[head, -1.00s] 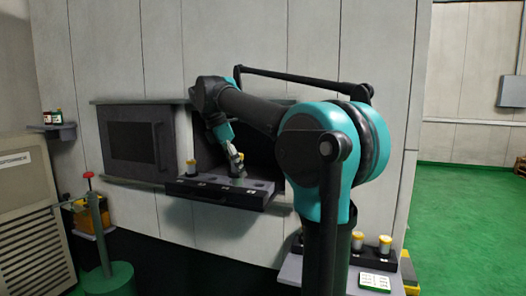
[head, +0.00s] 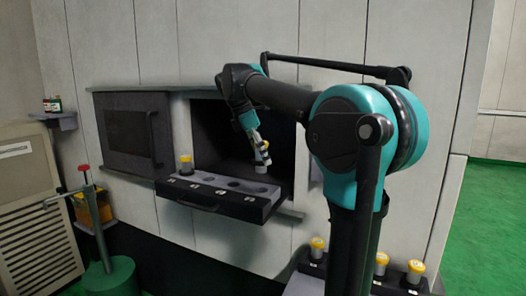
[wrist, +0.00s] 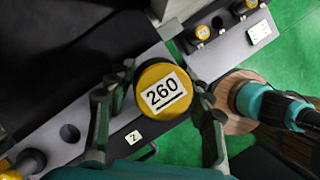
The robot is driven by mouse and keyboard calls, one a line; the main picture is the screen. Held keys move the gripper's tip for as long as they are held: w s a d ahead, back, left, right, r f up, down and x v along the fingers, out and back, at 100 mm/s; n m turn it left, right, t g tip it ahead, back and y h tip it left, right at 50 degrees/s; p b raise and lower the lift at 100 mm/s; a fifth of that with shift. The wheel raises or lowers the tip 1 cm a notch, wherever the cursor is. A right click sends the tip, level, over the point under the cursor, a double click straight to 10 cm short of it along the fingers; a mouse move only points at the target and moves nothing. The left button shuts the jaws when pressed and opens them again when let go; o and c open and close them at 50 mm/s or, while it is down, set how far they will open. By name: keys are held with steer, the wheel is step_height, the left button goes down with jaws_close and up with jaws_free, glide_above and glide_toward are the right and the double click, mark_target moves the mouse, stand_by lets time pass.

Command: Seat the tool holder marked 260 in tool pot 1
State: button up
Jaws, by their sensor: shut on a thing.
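The tool holder marked 260 (wrist: 162,90) has a yellow round top with a white label, seen face-on in the wrist view. My gripper (head: 258,148) is shut on it, with one finger on each side. In the head view the holder (head: 265,166) hangs roughly upright above the right end of the dark pot rack (head: 205,198). Its lower end appears clear of the rack. The rack has several round openings and small white number labels along its front. A label in the wrist view (wrist: 146,152) seems to read 2. The holder hides part of the rack there, and pot 1's number is not legible.
Another yellow-topped holder (head: 186,165) stands in the rack's leftmost pot. The rack projects from a dark opening (head: 245,130) in the machine wall. Several yellow-topped holders (head: 381,264) stand on a shelf at lower right. A green post with a red knob (head: 84,168) stands at left.

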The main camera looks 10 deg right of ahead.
mark_target(259, 172)
steer(key=shift+f, duration=4.2)
steer(key=shift+f, duration=0.4)
steer(key=o, duration=1.6)
steer(key=shift+d+r+v, duration=0.15)
steer(key=shift+d+v, duration=0.25)
steer(key=shift+v, duration=2.65)
steer(key=shift+d+r+v, duration=0.15)
steer(key=shift+d+v, duration=0.2)
steer(key=shift+v, duration=2.75)
steer(key=shift+d+r+v, duration=0.15)
steer(key=shift+d+v, duration=0.25)
steer(key=shift+v, duration=2.65)
